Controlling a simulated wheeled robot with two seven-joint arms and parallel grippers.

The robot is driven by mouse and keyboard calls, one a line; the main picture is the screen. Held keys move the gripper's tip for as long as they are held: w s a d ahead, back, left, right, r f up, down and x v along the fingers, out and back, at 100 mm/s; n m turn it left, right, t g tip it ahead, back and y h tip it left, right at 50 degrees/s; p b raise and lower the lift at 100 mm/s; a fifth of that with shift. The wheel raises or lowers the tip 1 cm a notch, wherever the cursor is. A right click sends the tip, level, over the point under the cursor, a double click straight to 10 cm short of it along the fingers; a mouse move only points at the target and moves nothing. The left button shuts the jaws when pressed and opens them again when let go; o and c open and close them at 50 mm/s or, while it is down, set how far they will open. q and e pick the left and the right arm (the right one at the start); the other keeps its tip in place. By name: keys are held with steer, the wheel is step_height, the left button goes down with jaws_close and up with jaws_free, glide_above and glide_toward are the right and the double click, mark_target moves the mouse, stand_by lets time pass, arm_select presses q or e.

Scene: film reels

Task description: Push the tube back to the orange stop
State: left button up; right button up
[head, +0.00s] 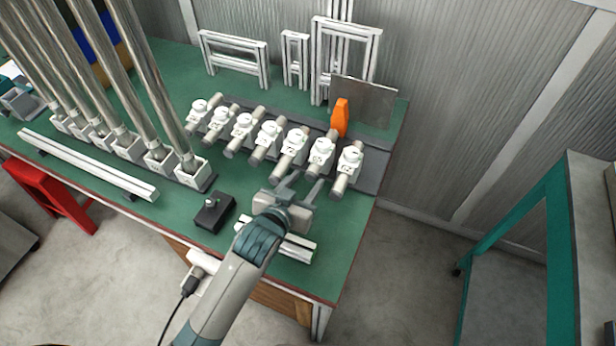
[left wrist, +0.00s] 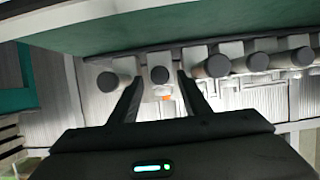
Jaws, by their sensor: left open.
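Several short grey tubes sit in a row of white clamps along the back of the green bench. The tube (head: 312,171) second from the right lines up with the upright orange stop (head: 340,117) behind it. In the left wrist view the round near end of this tube (left wrist: 159,75) shows between my fingertips, with a bit of the orange stop (left wrist: 168,97) behind. My left gripper (head: 304,183) is open, in front of this tube, one finger to each side. Whether a finger touches it is unclear. My right gripper is out of view.
A black block (head: 214,212) with a knob stands left of my left gripper. Tall metal tubes (head: 148,80) stand in white holders at the left. Aluminium frames (head: 345,60) and a grey plate (head: 363,102) stand behind the row.

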arm_select(q)
steer(key=shift+x, duration=1.1)
